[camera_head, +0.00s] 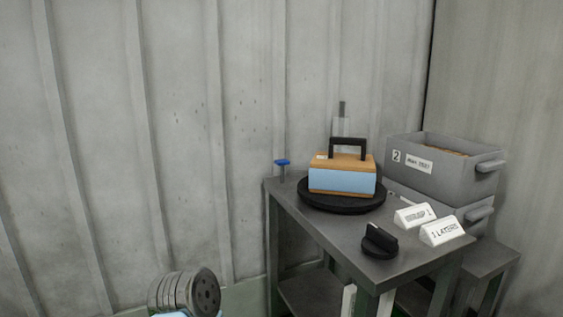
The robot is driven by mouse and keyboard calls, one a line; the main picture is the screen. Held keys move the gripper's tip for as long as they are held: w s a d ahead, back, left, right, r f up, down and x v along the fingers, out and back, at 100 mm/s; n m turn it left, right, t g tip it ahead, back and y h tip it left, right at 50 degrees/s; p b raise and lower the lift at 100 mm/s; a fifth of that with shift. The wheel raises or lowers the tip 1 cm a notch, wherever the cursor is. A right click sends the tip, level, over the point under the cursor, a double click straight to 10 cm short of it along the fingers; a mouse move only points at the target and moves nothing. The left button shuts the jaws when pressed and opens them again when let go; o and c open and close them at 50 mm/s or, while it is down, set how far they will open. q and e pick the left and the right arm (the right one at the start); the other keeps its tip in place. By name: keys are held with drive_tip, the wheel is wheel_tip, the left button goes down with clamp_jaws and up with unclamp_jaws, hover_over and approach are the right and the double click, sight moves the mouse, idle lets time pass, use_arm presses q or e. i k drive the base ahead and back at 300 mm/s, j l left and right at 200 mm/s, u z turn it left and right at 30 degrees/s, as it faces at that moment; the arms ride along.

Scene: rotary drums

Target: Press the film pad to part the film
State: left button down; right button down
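An orange-brown box (361,163) with a black handle (348,142) on top sits on a round black turntable (318,202) on a grey metal table. A light blue band, which looks like film, covers most of the box's front side. A small blue-topped pad on a short post (282,162) stands at the table's back left corner, left of the turntable and apart from it; it may be the film pad. A pale upright piece with a dark strip (342,107) rises behind the box, its lower part hidden. Neither gripper is in view.
A black knob (380,240) is on the table (330,232) near the front. Grey bins (450,182) are stacked at right. A ribbed grey cylinder (180,291) shows at bottom left. A corrugated wall is behind.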

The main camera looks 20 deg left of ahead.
sight(282, 163)
drive_tip(key=z, duration=0.3)
drive_tip(key=j+z, duration=0.5)
drive_tip(key=k+j+z, duration=0.15)
drive_tip(key=j+z, duration=0.35)
drive_tip(key=k+j, duration=0.15)
drive_tip(key=j, duration=0.2)
drive_tip(key=k+j, duration=0.1)
drive_tip(key=j, duration=0.3)
drive_tip(key=k+j+z, duration=0.1)
drive_tip(key=j, duration=0.25)
drive_tip(key=k+j, duration=0.2)
drive_tip(key=j, duration=0.15)
